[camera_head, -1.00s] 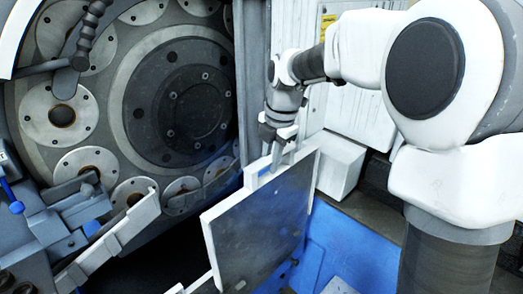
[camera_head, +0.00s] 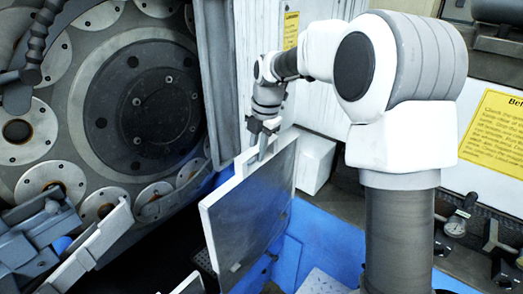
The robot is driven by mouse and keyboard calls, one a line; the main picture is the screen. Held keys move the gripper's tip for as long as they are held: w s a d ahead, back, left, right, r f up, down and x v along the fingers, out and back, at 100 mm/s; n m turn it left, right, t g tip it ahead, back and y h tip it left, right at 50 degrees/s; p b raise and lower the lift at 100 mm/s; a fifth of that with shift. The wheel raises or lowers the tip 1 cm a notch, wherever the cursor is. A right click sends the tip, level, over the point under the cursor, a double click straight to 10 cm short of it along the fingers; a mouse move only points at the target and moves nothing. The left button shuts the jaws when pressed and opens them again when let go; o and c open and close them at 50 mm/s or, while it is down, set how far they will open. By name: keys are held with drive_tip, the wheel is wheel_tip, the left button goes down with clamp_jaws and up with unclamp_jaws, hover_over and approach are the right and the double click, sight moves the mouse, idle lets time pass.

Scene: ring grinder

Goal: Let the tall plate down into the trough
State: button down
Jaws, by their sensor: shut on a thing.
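The tall plate (camera_head: 250,215) is a flat grey sheet with pale edges, standing upright near the middle of the view. My gripper (camera_head: 264,150) is shut on the plate's top edge, near a raised pale tab. The plate hangs below it, in front of the blue trough area (camera_head: 318,238). Its lower edge shows against dark and blue surfaces, and I cannot tell whether it touches anything. The plate hides part of the trough behind it.
The large round grinder wheel (camera_head: 140,110) with several discs fills the left. A grey bracket (camera_head: 100,235) stands left of the plate. A white box (camera_head: 316,162) is behind it. A yellow sign (camera_head: 495,130) and a gauge (camera_head: 455,226) are at the right.

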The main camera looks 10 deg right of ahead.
drive_tip(key=shift+w+a+r+p, duration=0.15)
drive_tip(key=shift+w+a+p, duration=0.9)
drive_tip(key=shift+w+a, duration=0.75)
drive_tip(key=shift+d+f+b, duration=0.1)
drive_tip(key=shift+f+b, duration=1.45)
drive_tip(key=shift+f, duration=0.65)
idle(1.4)
drive_tip(key=shift+f+b, duration=0.45)
drive_tip(key=shift+f, duration=0.6)
drive_tip(key=shift+f+b, duration=1)
drive_tip(key=shift+f, duration=0.4)
